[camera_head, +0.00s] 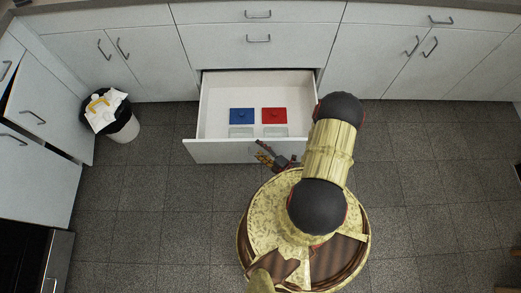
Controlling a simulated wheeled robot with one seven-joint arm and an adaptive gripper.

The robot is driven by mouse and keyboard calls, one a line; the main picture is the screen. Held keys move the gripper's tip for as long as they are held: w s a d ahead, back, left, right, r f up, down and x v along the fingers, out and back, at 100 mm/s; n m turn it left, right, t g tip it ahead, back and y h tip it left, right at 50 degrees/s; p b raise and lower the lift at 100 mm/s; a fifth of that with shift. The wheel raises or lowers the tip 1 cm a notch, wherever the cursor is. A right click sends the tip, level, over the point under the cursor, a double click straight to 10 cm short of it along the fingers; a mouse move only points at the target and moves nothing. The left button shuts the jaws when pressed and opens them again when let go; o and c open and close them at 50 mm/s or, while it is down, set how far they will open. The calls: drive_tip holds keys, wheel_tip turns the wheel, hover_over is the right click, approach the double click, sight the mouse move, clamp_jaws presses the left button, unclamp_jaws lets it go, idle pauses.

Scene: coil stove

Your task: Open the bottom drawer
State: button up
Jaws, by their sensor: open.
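The bottom drawer (218,150) of the middle cabinet is pulled well out, and its white inside shows. A blue lidded container (242,115) and a red lidded container (274,115) lie in it side by side, with two clear boxes in front of them. My gripper (266,152) is open beside the drawer's front panel, at its right part. My arm covers the drawer's right front corner. The handle of this drawer is hidden, and I cannot tell whether my gripper touches it.
Two shut drawers (285,51) are above the open one. White cabinets with doors stand on both sides. A bin (125,128) with rubbish stands at the left. A dark appliance (22,262) is at the lower left. The tiled floor (150,190) is clear around me.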

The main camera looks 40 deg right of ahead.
drive_tip(key=o, duration=0.8)
drive_tip(key=r, duration=0.3)
drive_tip(key=w+d+r, duration=0.1)
drive_tip(key=shift+r, duration=0.2)
drive_tip(key=shift+s+d+r, duration=0.1)
drive_tip(key=shift+d+r, duration=0.05)
drive_tip(key=shift+r, duration=0.8)
drive_tip(key=shift+g, duration=0.6)
drive_tip(key=f, duration=0.1)
drive_tip(key=s+a+f, duration=0.1)
drive_tip(key=f, duration=0.1)
drive_tip(key=shift+s+a+f, duration=0.2)
drive_tip(key=shift+a+f, duration=0.1)
drive_tip(key=shift+f, duration=0.05)
drive_tip(key=shift+s+r, duration=0.1)
drive_tip(key=shift+c, duration=0.2)
drive_tip(key=shift+f+p+v, duration=0.15)
drive_tip(key=shift+v, duration=0.6)
drive_tip(key=shift+f+p+v, duration=0.1)
drive_tip(key=shift+p+v, duration=0.05)
drive_tip(key=shift+v, duration=0.65)
drive_tip(key=shift+c, duration=0.5)
drive_tip(key=shift+s, duration=0.7)
drive_tip(key=c, duration=1.3)
drive_tip(key=shift+s+d+r, duration=0.1)
drive_tip(key=shift+s, duration=1.1)
drive_tip(key=shift+s+d, duration=0.1)
drive_tip(key=shift+s, duration=1.1)
